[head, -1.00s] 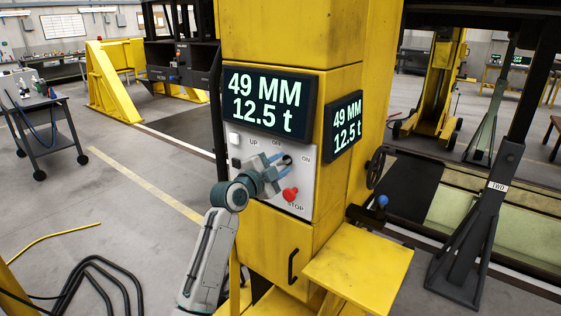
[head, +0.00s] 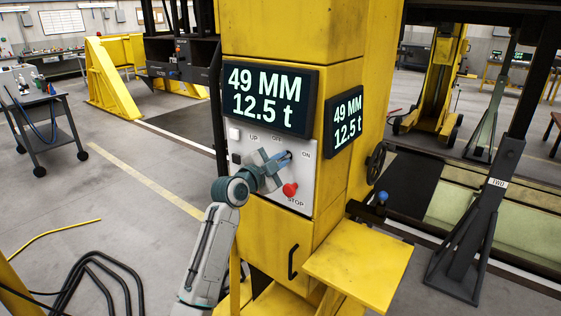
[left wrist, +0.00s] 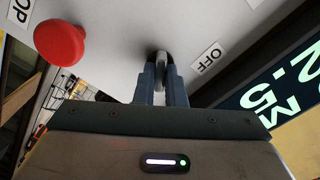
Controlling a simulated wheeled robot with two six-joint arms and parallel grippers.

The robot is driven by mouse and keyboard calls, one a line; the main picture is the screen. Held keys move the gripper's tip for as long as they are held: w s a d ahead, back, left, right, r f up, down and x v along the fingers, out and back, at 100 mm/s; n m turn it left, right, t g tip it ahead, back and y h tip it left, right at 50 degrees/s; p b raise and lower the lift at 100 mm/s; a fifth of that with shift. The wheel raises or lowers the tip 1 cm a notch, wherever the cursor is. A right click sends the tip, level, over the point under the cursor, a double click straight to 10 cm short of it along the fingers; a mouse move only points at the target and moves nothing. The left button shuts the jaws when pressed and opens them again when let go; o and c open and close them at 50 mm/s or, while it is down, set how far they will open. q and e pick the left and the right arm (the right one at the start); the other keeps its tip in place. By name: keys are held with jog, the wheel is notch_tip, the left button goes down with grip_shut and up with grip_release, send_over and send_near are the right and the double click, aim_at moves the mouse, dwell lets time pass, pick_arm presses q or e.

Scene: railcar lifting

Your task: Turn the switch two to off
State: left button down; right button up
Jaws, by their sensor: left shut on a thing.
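The switch knob (left wrist: 161,57) is a small dark grey lever on the pale control panel (head: 303,190) of the yellow column. My left gripper (head: 284,158) is shut on it; the left wrist view shows the fingers (left wrist: 161,82) pressed against both its sides. In the head view the knob is mostly hidden by my fingers. The OFF label (left wrist: 208,58) is right of the knob in the left wrist view. In the head view the ON label (head: 306,155) lies just right of my fingertips. My right gripper is not in view.
A red STOP button (head: 290,189) sticks out just below my left gripper; it also shows in the left wrist view (left wrist: 60,43). A display (head: 267,97) reading 49 MM, 12.5 t is above the panel. A yellow shelf (head: 358,262) juts out at the lower right.

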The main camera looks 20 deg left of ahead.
pick_arm(q)
jog(key=shift+n, duration=1.2)
jog(key=n, duration=0.3)
jog(key=shift+n, duration=0.3)
jog(key=shift+a+n+p, duration=0.1)
jog(key=shift+n+p, duration=0.65)
jog(key=shift+n, duration=1.55)
jog(key=c, duration=1.5)
grip_release()
jog(key=shift+r, duration=0.1)
